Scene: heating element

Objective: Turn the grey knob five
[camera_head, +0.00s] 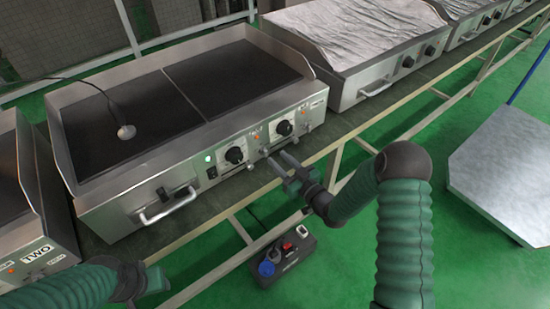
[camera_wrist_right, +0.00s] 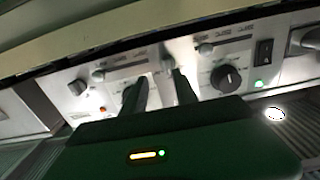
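The griddle front panel (camera_head: 210,165) carries two black dials and several small grey knobs. A black dial (camera_head: 234,155) sits beside a lit green lamp; it also shows in the wrist view (camera_wrist_right: 226,77). A second black dial (camera_head: 284,128) is further right. In the wrist view a small grey knob (camera_wrist_right: 168,60) shows near the gap between my right fingertips, and another grey knob (camera_wrist_right: 205,48) is to its right. My right gripper (camera_head: 278,157) is at the panel between the dials, its fingers apart; contact cannot be told. My left gripper (camera_head: 152,281) is low left, fingers unclear. No "five" label is readable.
A cable with a round end (camera_head: 126,131) lies on the black cooking plate. A chrome handle (camera_head: 168,207) juts out at the front left. A socket box (camera_head: 286,256) stands on the green floor.

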